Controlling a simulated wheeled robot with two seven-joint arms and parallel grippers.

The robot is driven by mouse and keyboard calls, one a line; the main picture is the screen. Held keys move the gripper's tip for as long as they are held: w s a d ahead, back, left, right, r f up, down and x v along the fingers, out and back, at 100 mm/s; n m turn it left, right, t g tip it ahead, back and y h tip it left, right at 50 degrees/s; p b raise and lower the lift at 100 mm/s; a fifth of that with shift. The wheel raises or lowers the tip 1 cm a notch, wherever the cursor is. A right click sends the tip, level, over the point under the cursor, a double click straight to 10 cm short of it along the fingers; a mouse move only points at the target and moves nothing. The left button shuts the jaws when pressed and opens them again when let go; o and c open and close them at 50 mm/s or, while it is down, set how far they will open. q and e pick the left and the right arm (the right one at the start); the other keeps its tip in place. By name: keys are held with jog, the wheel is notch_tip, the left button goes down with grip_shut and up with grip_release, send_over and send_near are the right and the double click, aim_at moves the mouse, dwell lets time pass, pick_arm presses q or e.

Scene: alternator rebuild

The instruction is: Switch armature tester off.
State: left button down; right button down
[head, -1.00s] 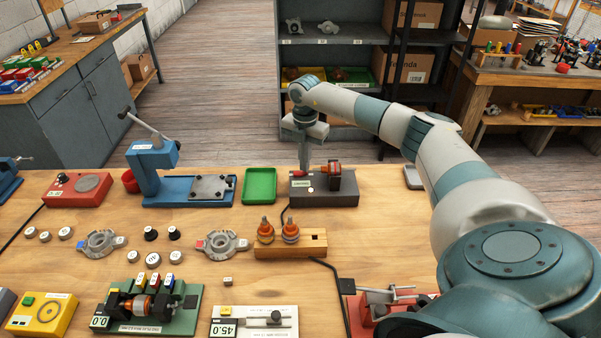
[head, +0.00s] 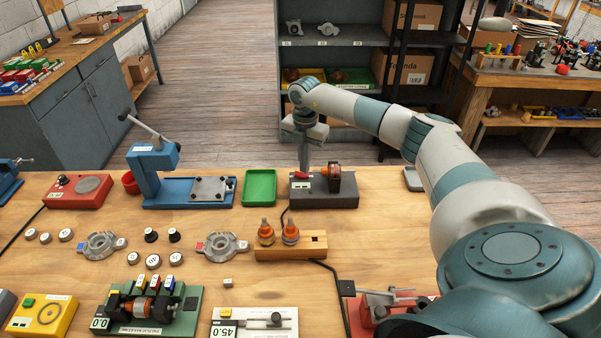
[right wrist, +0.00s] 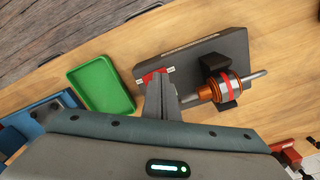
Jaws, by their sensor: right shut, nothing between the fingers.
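The armature tester (head: 345,199) is a dark grey box at the back middle of the bench. An orange and copper armature (head: 334,175) rests in its black cradle, and it also shows in the right wrist view (right wrist: 225,88). A red switch (head: 301,175) sits at the tester's left end, above a small label. My right gripper (head: 304,168) points down at the switch, shut and empty. In the right wrist view its fingertips (right wrist: 155,80) are right by the red switch (right wrist: 147,77) and partly hide it. I cannot tell whether they touch it. My left gripper is not in view.
A green tray (head: 260,201) lies left of the tester, with a blue press (head: 165,188) beyond it. A wooden block (head: 310,246) with two copper-coloured parts stands in front. A black cable runs forward from the tester. Bare bench lies to the right of the block.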

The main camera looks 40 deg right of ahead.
aim_at(304, 175)
notch_tip(304, 175, up, 6)
jog(key=p, duration=0.3)
jog(key=shift+p, duration=0.3)
dwell(0.7)
